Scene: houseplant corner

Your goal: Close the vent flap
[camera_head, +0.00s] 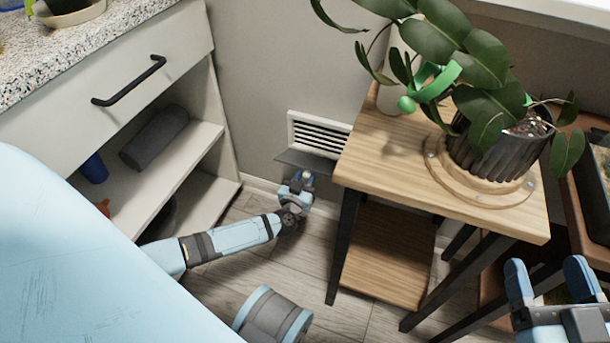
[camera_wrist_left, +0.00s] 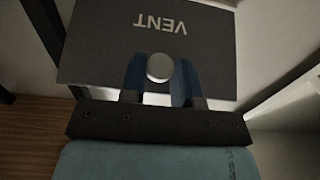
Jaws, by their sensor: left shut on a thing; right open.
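The vent (camera_head: 319,135) is a white-framed grille low on the wall between the cabinet and the wooden table. Its dark grey flap (camera_head: 304,160) hangs open below the grille, sticking out from the wall. In the left wrist view the flap (camera_wrist_left: 105,45) carries the word VENT, seen upside down, and a round pale knob (camera_wrist_left: 160,67). My left gripper (camera_head: 297,180) is at the flap, its blue fingers on either side of the knob and shut on it. My right gripper (camera_head: 548,275) is open and empty at the lower right, far from the vent.
A wooden table (camera_head: 377,165) with a potted plant (camera_head: 500,145) stands just right of the vent. A white cabinet (camera_head: 120,75) with open shelves is on the left. The wooden floor (camera_head: 240,212) between them is narrow, with my left arm across it.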

